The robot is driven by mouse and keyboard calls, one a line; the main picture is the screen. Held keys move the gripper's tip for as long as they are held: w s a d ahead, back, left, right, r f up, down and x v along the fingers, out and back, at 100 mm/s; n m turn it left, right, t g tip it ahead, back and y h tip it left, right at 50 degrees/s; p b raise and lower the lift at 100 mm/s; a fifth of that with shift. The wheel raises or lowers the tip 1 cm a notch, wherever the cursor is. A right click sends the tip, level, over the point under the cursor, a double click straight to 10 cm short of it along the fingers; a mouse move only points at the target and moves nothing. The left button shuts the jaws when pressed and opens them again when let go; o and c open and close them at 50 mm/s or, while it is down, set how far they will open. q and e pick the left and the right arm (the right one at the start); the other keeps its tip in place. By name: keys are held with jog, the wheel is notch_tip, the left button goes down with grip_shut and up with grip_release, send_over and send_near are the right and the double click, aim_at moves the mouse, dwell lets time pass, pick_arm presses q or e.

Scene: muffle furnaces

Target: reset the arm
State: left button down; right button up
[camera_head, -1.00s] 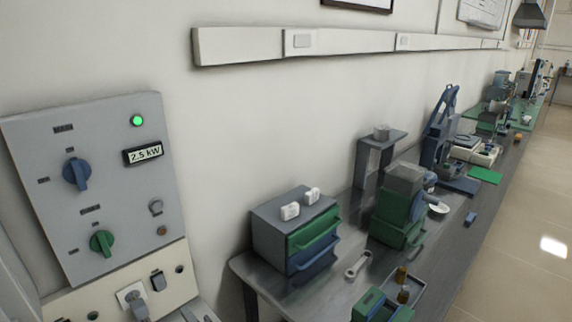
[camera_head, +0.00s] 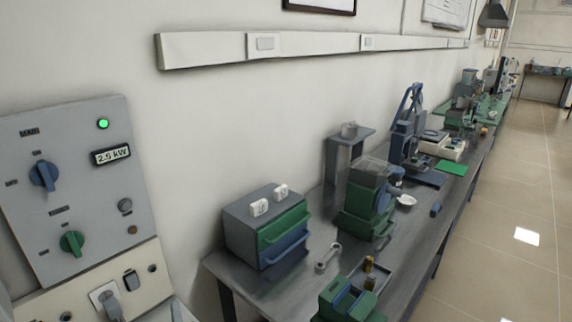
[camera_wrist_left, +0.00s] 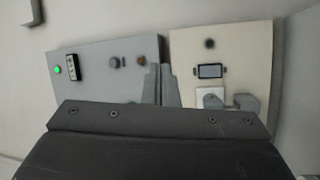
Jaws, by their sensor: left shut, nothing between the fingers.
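My left gripper (camera_wrist_left: 161,85) shows in the left wrist view, its two grey fingers together above the dark gripper body, with nothing between them. Behind it are the grey control panel (camera_wrist_left: 105,62) and the cream socket panel (camera_wrist_left: 190,50). In the head view the control panel (camera_head: 85,225) is on the left wall, with a blue knob (camera_head: 43,176), a green knob (camera_head: 72,243), a lit green lamp (camera_head: 102,124) and a "2.5 kW" display (camera_head: 110,155). A plug (camera_head: 107,302) sits in the socket panel below. My right gripper is not in view.
A long grey bench (camera_head: 285,290) runs along the wall. It carries a drawer box (camera_head: 245,235), a green machine (camera_head: 365,205), a wrench-like tool (camera_head: 327,258), a blue stand (camera_head: 405,135) and more equipment. The tiled floor (camera_head: 500,220) on the right is clear.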

pick_arm(q)
jog(key=s+d+f+m+g+h, duration=0.2)
jog(key=s+f+m+g+h, duration=0.1)
jog(key=s+m+h, duration=0.4)
jog(key=s+d+f+m+g+h, duration=0.1)
jog(key=s+f+m+g+h, duration=0.2)
jog(key=s+m, duration=0.5)
jog(key=s+a+m+g+y, duration=0.2)
jog(key=s+a+g, duration=0.2)
jog(key=s, duration=0.5)
jog(key=s+a+m+g+y, duration=0.2)
jog(key=s+a+g, duration=0.2)
jog(key=s, duration=0.4)
notch_tip(320, 180, down, 25)
jog(key=a+g, duration=0.2)
jog(key=s+d+f+g+h, duration=0.1)
jog(key=s+f, duration=1.4)
jog(key=f, duration=0.1)
jog(key=shift+d+f, duration=0.2)
jog(key=shift+d, duration=0.15)
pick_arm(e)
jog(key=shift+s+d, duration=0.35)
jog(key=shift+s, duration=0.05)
